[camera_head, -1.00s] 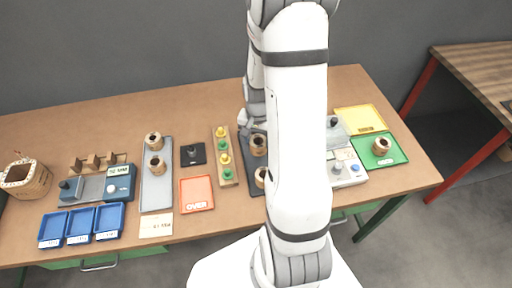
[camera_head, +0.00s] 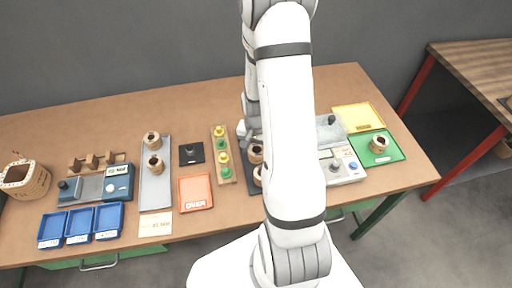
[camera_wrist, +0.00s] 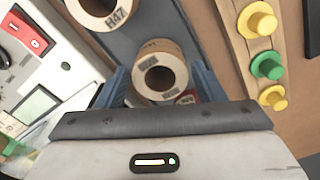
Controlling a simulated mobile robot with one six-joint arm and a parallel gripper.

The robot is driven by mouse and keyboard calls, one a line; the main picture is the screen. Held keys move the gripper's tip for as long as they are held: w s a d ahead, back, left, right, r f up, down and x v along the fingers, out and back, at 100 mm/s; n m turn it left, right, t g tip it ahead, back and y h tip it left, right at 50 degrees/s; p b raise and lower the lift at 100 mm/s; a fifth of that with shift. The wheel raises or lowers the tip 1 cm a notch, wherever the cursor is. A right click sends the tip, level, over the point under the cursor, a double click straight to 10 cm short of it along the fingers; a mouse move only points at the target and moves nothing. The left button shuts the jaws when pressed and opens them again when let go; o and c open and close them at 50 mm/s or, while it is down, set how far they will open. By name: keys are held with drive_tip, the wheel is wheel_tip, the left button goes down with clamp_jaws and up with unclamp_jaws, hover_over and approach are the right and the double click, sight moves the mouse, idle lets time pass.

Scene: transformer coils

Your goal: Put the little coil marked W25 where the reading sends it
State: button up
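Two small tan coils stand on the dark tray (camera_head: 259,188) in the head view, an upper coil (camera_head: 256,153) and a lower one partly behind my arm. In the wrist view one coil (camera_wrist: 160,72) lies between the blue fingers of my gripper (camera_wrist: 160,86), with a finger on each side and some room around it. Its label is too small to read. Another coil (camera_wrist: 98,10), marked H47, stands farther up. I cannot tell which coil is W25. The meter (camera_head: 343,168) stands right of my arm; its reading is not legible. A coil (camera_head: 379,143) stands on the green tray (camera_head: 396,153).
A yellow tray (camera_head: 357,117) lies behind the green one. The back of the table is clear.

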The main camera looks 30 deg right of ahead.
drive_tip(key=shift+o, duration=1.4)
drive_tip(key=shift+r, duration=0.1)
wheel_tip(320, 180, up, 11)
drive_tip(key=b, duration=0.1)
drive_tip(key=s+a+r+n+t, duration=0.1)
drive_tip(key=s+a+r+n, duration=0.3)
drive_tip(key=s+a+r, duration=0.2)
drive_tip(key=s+a+r+n+t, duration=0.2)
drive_tip(key=s+a+r+n, duration=0.2)
drive_tip(key=r, duration=0.5)
drive_tip(key=s+a, duration=0.2)
drive_tip(key=shift+s+r+n, duration=0.3)
drive_tip(key=shift+r+n, duration=0.05)
drive_tip(key=shift+n, duration=0.05)
